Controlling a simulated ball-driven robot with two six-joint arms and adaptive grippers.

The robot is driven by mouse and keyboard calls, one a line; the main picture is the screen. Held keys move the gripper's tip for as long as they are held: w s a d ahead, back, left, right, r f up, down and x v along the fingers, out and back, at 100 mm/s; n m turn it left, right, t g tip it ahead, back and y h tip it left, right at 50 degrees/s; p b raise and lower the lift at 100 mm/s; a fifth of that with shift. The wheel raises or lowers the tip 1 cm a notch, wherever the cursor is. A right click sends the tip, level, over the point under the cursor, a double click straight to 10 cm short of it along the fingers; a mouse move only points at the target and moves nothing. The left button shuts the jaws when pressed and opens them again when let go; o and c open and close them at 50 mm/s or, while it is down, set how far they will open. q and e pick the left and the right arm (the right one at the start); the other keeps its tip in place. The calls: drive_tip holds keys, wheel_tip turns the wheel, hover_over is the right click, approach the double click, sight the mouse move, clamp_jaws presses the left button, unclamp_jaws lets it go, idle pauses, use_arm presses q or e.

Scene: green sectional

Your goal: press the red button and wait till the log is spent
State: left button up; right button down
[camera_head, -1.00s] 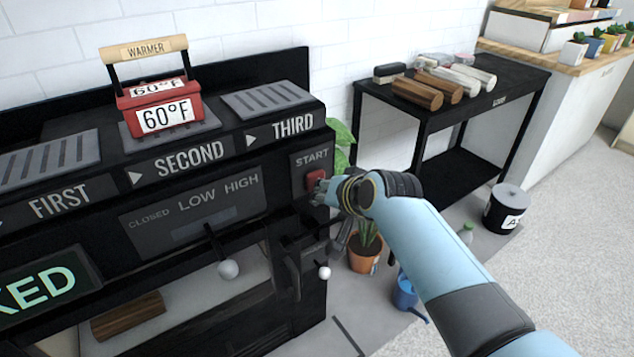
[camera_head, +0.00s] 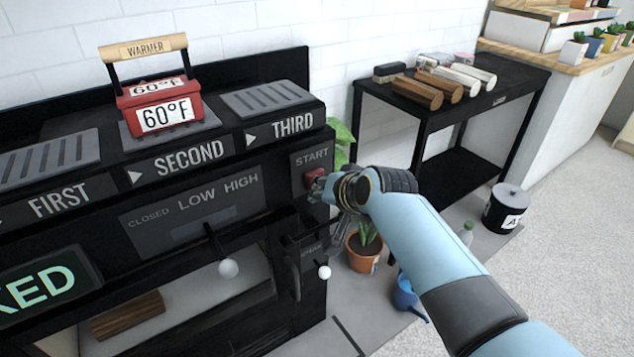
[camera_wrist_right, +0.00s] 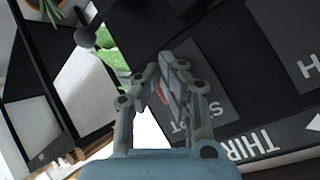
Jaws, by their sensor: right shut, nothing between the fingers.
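The red button (camera_head: 314,176) sits on the START panel at the right end of the black stove (camera_head: 95,215). My right gripper (camera_head: 322,188) is shut and empty, its fingertips at the button and covering part of it. I cannot tell whether they press it in. In the right wrist view the shut fingers (camera_wrist_right: 175,82) hide most of the button, with a bit of red beside them. A brown log (camera_head: 128,315) lies whole in the firebox at the lower left. My left gripper is not in view.
A red warmer (camera_head: 160,108) reading 60°F stands on the SECOND plate. A lever with a white knob (camera_head: 229,268) hangs below LOW. Several logs (camera_head: 418,92) lie on a black table (camera_head: 370,93). A potted plant (camera_head: 364,250) and blue watering can (camera_head: 404,292) stand below my right arm.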

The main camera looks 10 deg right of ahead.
drive_tip(key=shift+w, duration=0.15)
drive_tip(key=shift+s+d+r+p, duration=0.15)
drive_tip(key=shift+s+d+p, duration=0.05)
drive_tip(key=shift+s+p, duration=0.45)
drive_tip(key=shift+s+d, duration=0.1)
drive_tip(key=shift+s, duration=0.2)
